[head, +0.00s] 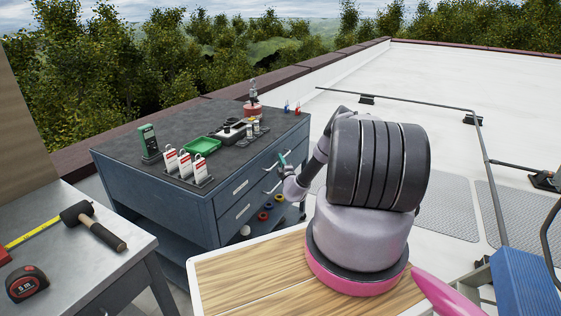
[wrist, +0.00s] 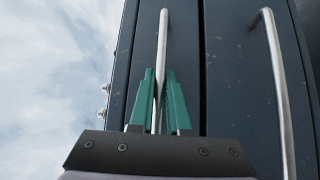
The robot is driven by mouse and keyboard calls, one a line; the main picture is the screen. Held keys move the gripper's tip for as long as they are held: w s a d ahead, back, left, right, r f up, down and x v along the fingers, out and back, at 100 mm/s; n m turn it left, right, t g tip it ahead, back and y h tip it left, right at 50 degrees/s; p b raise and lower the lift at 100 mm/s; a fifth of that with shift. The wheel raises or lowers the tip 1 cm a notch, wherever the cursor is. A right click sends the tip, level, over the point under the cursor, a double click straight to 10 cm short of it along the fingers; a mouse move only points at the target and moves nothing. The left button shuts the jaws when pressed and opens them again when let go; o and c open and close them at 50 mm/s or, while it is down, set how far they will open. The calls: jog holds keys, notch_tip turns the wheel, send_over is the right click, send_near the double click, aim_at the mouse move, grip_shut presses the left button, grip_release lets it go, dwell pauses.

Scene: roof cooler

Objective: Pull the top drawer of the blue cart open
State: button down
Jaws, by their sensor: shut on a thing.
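The blue cart (head: 170,205) stands at the middle left of the head view, with a dark top and drawers in its front. The top drawer (head: 229,194) looks about flush with the cart's front. My gripper (head: 283,160) is at the right part of this front, partly hidden by my arm. In the wrist view, its green fingers (wrist: 160,85) stand on both sides of the top drawer's metal bar handle (wrist: 163,30) and are shut on it. The lower drawer's handle (wrist: 275,60) is to the right, clear of the fingers.
On the cart top stand a green tray (head: 201,146), a green meter (head: 149,142), red-and-white packets (head: 184,164) and a red-based object (head: 253,108). A grey table (head: 75,262) with a mallet (head: 93,226) is at left. Rings (head: 265,214) lie on the cart's lower shelf.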

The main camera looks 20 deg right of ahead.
jog(key=s+d, duration=1.6)
jog(key=s, duration=0.5)
jog(key=shift+d, duration=0.15)
jog(key=c, duration=0.9)
grip_release()
jog(key=shift+s, duration=0.1)
jog(key=s+a+f, duration=0.1)
jog(key=s, duration=0.9)
jog(key=shift+s+a+f, duration=0.15)
jog(key=shift+s+f, duration=0.1)
